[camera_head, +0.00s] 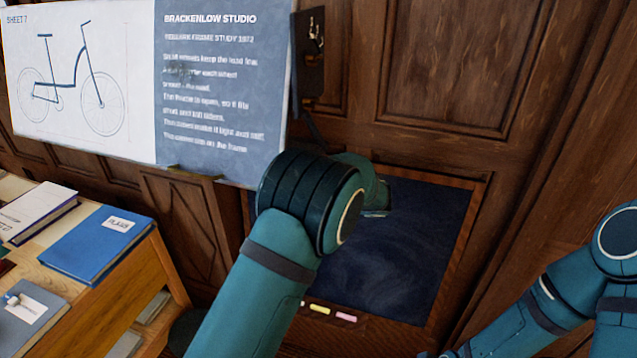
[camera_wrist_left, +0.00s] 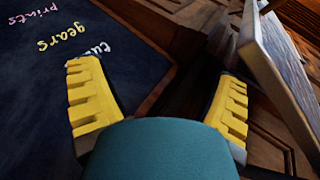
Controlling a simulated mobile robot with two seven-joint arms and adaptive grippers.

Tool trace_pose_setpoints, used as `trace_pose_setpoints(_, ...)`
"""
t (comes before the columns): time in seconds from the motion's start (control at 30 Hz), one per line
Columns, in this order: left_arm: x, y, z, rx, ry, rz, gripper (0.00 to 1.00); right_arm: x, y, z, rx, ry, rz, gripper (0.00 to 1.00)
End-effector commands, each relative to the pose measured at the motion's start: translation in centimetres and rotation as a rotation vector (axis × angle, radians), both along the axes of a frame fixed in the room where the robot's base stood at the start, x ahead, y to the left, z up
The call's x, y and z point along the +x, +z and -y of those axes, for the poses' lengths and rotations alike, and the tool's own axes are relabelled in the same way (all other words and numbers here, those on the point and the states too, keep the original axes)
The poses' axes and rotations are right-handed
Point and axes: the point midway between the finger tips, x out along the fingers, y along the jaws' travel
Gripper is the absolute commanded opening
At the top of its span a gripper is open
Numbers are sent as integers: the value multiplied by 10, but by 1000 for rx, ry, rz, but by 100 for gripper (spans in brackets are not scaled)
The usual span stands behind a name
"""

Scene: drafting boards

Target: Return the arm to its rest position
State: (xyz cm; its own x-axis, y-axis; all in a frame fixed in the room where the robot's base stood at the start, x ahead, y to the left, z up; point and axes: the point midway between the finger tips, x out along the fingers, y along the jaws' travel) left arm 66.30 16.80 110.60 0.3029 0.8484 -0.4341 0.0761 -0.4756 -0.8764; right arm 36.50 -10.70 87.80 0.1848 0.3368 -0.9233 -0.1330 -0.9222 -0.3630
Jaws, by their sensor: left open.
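My left arm (camera_head: 255,285) rises from the bottom of the head view, its thick joint in front of the wood panelling and the dark chalkboard. Its gripper is hidden behind that joint in the head view. In the left wrist view my left gripper (camera_wrist_left: 160,72) is open, its two yellow toothed fingers wide apart with nothing between them. My right arm (camera_head: 560,295) is at the lower right of the head view; its gripper is not seen.
A bicycle poster board (camera_head: 225,130) stands upper left, close to my left arm's joint. The chalkboard (camera_head: 410,260) has chalk pieces (camera_head: 345,317) on its ledge. Chalk words (camera_wrist_left: 62,38) show in the wrist view. A blue book (camera_head: 95,245) lies on the wooden desk (camera_head: 125,290).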

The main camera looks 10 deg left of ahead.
Motion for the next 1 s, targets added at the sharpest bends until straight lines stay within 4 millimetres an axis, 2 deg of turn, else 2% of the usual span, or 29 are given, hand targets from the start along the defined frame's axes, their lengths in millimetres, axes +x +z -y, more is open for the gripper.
trace_pose_setpoints(0.17, -1, -4, -1, -6, 1, -8, 89, 0, -5, -3, -9, -3, -1, 47)
trace_pose_setpoints(0.27, -13, -38, -7, -82, -7, -90, 89, 0, -8, -2, -7, -6, 0, 47)
trace_pose_setpoints(0.37, -36, -89, -12, -209, -17, -205, 89, 0, -13, -2, -8, -5, -1, 47)
trace_pose_setpoints(0.5, -86, -168, -8, -461, -32, -373, 89, -1, -22, -2, -8, -4, -4, 47)
trace_pose_setpoints(0.57, -113, -200, -1, -588, -36, -432, 89, -1, -27, -2, -9, -2, -5, 47)
trace_pose_setpoints(0.6, -131, -220, 6, -681, -37, -464, 89, -2, -30, -3, -9, -2, -6, 47)
trace_pose_setpoints(0.7, -181, -261, 28, -924, -34, -503, 89, -3, -39, -3, -10, -1, -8, 47)
trace_pose_setpoints(0.83, -233, -290, 56, -1198, -6, -453, 89, -4, -50, -4, -10, 1, -11, 47)
trace_pose_setpoints(1.0, -276, -300, 72, -1402, 53, -291, 89, -5, -62, -4, -12, 3, -15, 47)
